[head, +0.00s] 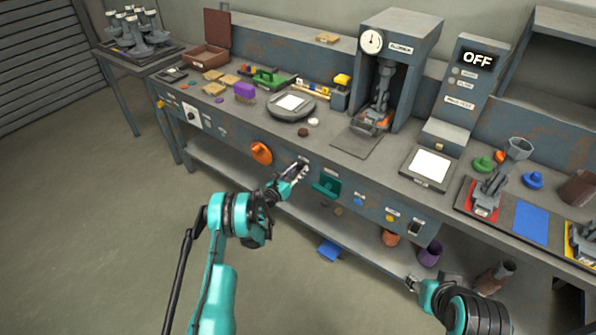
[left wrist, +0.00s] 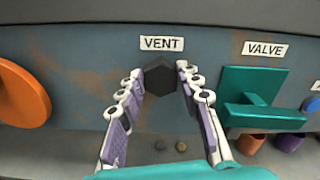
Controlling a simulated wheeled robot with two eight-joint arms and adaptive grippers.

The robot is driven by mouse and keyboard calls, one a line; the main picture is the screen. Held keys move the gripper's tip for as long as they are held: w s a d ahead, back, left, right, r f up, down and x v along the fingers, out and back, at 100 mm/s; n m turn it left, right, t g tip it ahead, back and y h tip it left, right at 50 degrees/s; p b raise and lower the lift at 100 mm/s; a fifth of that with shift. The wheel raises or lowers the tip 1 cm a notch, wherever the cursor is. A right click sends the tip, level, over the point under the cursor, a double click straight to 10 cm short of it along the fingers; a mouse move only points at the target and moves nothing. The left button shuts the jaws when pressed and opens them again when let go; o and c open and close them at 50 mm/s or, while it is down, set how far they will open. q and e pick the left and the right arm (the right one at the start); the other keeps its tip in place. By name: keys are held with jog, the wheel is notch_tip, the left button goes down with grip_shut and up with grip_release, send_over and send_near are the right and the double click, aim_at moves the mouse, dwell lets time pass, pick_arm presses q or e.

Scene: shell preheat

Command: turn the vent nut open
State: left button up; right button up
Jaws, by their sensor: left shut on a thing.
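The vent nut (left wrist: 160,78) is a dark hexagonal nut on the front panel of the bench, right under the VENT label (left wrist: 162,43). My left gripper (left wrist: 159,88) has its fingertips on either side of the nut and is shut on it. In the head view my left gripper (head: 299,170) reaches the panel, and its fingers hide most of the nut. My right gripper (head: 411,284) is low at the bottom right, away from the nut; its fingers are too small to read.
An orange round handle (head: 261,153) is on the panel left of the nut. A teal valve handle (head: 326,186) juts out close on the right. The lower shelf holds an orange cup (head: 390,237) and a purple cup (head: 430,254). The floor at left is clear.

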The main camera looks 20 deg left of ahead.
pick_arm(q)
jog(key=m, duration=1.7)
jog(key=shift+d+f, duration=0.15)
jog(key=shift+d, duration=0.1)
jog(key=shift+m, duration=0.5)
jog(key=o, duration=1.2)
jog(key=shift+c, duration=0.2)
jog(key=shift+s, duration=0.1)
